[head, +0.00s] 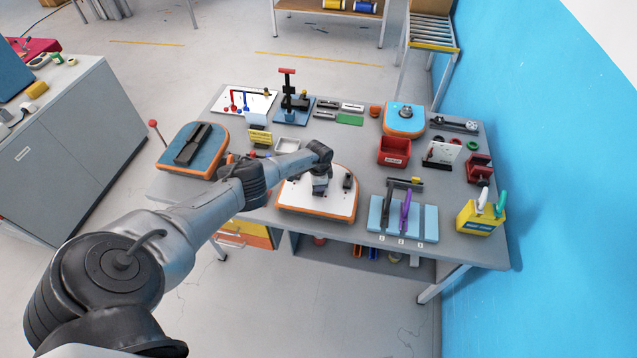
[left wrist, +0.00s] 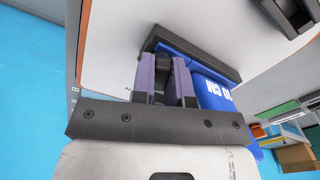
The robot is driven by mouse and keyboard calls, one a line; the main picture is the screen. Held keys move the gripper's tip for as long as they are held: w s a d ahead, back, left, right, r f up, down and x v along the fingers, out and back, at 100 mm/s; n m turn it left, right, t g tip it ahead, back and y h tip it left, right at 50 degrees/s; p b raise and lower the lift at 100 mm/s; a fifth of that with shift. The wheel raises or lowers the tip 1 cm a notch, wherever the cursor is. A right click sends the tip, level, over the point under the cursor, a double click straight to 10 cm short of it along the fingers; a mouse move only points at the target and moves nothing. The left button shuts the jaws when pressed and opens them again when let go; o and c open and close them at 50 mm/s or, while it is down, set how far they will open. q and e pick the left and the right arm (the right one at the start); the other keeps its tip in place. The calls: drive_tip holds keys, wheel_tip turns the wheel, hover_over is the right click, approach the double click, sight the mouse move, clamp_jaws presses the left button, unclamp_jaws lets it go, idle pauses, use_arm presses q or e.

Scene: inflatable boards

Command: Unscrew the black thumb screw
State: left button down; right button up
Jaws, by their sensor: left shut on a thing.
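The white-topped board with an orange edge (head: 318,210) lies at the front middle of the workbench. My left gripper (head: 320,190) points down onto it. In the left wrist view the two purple-grey fingers (left wrist: 165,66) are closed around a small dark piece, seemingly the black thumb screw (left wrist: 163,76), near the white board face (left wrist: 115,45). The fingers hide most of it, and its thread cannot be seen. A black bar with a blue side (left wrist: 195,50) lies close to the fingertips. My right gripper is not in view.
A dark fitting (head: 347,181) stands on the board right of the gripper. A blue rack with black and purple tools (head: 430,222) is to the right, a red bin (head: 394,151) behind. A blue-topped board (head: 196,150) lies left. The bench (head: 465,250) has bare room at front right.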

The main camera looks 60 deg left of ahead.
use_arm(q)
drive_tip(key=shift+s+f+n, duration=0.15)
drive_tip(key=shift+f+n, duration=0.05)
drive_tip(key=shift+n, duration=0.4)
drive_tip(key=c, duration=1.4)
unclamp_jaws()
drive_tip(key=shift+r+p, duration=0.15)
drive_tip(key=shift+p, duration=0.2)
drive_tip(key=shift+o, duration=1.3)
drive_tip(key=shift+r, duration=0.3)
drive_tip(key=shift+o, duration=0.4)
drive_tip(key=shift+r+p, duration=0.35)
drive_tip(key=shift+p, duration=0.25)
wheel_tip(320, 180, up, 4)
drive_tip(key=p, duration=0.4)
drive_tip(key=shift+f, duration=0.1)
